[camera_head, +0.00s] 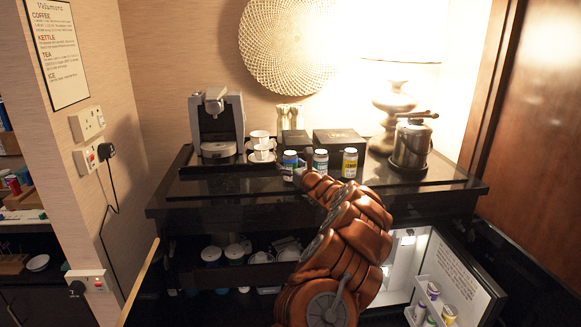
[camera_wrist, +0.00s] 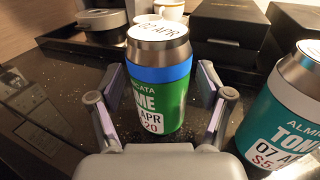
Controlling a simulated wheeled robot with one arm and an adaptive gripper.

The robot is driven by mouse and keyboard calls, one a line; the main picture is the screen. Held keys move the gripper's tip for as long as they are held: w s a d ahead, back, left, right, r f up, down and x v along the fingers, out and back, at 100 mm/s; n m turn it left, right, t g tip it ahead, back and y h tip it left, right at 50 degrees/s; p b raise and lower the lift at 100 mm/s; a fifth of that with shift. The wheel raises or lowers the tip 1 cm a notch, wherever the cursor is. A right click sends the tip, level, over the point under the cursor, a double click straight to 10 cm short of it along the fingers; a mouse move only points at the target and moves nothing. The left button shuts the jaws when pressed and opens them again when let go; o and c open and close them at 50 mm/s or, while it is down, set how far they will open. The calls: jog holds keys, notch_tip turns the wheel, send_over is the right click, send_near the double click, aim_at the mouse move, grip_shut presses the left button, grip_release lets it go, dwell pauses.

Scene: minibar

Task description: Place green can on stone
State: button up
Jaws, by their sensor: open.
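The green can (camera_wrist: 162,95) has a blue band, a silver rim and a white lid label. It stands upright between the two fingers of my gripper (camera_wrist: 162,84) in the wrist view. The fingers are open, with a small gap visible on each side of the can. In the head view the can (camera_head: 290,162) is at the front of the counter, beside my arm's end, which hides most of my gripper. The dark, speckled stone top (camera_wrist: 45,120) shows around the can; the can's base seems to rest on it.
A teal can (camera_wrist: 285,118) stands close on the right, near the right finger. A yellow-labelled can (camera_head: 350,163) is further right. Behind are black boxes (camera_head: 338,142), cups (camera_head: 261,145) and a coffee machine (camera_head: 217,125). A kettle (camera_head: 411,143) stands right. The left front top is clear.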

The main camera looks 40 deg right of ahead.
jog(key=shift+r, duration=0.15)
jog(key=shift+s, duration=0.3)
jog(key=b+v, duration=0.2)
jog(key=v, duration=0.8)
jog(key=shift+s, duration=0.1)
jog(key=shift+s+a, duration=0.25)
jog(key=shift+s, duration=0.3)
